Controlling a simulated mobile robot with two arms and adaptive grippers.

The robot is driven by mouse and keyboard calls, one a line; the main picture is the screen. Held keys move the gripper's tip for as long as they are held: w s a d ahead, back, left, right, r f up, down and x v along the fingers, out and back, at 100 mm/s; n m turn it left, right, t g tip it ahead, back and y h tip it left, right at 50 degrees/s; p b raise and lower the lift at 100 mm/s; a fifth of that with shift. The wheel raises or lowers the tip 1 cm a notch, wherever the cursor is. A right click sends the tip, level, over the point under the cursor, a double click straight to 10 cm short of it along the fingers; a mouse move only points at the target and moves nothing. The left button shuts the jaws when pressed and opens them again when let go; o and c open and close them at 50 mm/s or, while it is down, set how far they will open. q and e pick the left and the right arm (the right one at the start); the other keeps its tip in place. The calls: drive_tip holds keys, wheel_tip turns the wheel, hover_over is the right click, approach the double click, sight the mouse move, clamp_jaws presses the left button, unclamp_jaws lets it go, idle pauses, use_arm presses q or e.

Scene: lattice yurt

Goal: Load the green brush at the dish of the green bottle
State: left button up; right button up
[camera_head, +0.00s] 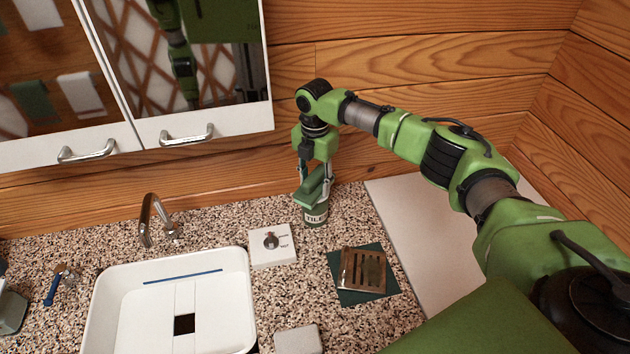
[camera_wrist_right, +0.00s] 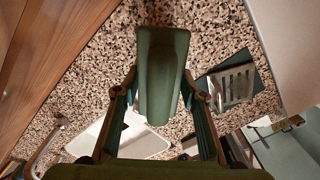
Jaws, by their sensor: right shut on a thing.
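My right gripper (camera_head: 315,178) points down at the back of the counter. It is shut on the green brush (camera_head: 316,190), whose tapered green top shows between the fingers in the right wrist view (camera_wrist_right: 162,75). The green bottle (camera_head: 316,215), with a pale label reading "TILE", stands upright right below the brush. The brush hides the bottle's dish, so I cannot tell whether the two touch. In the right wrist view the bottle is hidden below the brush. My left gripper is in neither view.
A white sink (camera_head: 240,290) with a metal tap (camera_head: 148,215) is at the left. A slotted metal dish (camera_head: 350,272) sits on a dark green mat (camera_head: 383,292). Wall cabinets (camera_head: 205,130) hang at upper left.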

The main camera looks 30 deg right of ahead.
sight(316, 174)
drive_tip(key=shift+r, duration=0.1)
wheel_tip(316, 174, up, 7)
drive_tip(key=p, duration=0.6)
drive_tip(key=shift+p, duration=0.35)
drive_tip(key=shift+s, duration=0.1)
idle(0.4)
